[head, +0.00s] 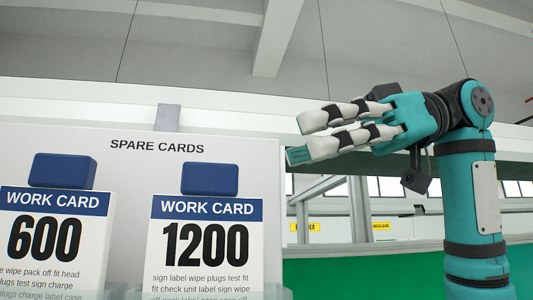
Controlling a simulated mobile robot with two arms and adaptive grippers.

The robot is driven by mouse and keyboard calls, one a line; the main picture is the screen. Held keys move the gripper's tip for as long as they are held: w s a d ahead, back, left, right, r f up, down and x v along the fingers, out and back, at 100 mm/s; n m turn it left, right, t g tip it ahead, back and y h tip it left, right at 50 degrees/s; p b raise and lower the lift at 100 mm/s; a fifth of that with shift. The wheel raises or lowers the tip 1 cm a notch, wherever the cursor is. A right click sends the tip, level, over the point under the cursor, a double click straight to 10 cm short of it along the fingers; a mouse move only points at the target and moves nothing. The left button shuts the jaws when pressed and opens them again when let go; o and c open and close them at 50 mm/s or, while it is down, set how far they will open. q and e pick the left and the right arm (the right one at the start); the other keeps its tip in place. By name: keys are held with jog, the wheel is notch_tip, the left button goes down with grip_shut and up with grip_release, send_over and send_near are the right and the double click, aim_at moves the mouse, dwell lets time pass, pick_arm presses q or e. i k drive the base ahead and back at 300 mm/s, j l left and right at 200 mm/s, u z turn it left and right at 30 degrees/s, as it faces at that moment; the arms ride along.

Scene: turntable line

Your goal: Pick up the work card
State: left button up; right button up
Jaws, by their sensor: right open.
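Two work cards show in the head view, white with a blue heading band. The work card 600 (50,235) is at the far left, cut by the picture's edge. The work card 1200 (206,245) is to its right. Each has a dark blue block at its top: one on the left (62,171) and one on the right (210,179). My right gripper (295,139) is open and empty, up and to the right of card 1200, apart from both cards, its fingers pointing left. My left gripper is not in view.
The cards stand before a white board (250,160) headed "SPARE CARDS". A clear lip (275,292) crosses the cards' lower ends. A green panel (370,279) and a pale frame (320,188) are behind my right arm. Open room lies between the board and that arm.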

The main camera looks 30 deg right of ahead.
aim_at(56, 232)
jog(key=k, duration=2)
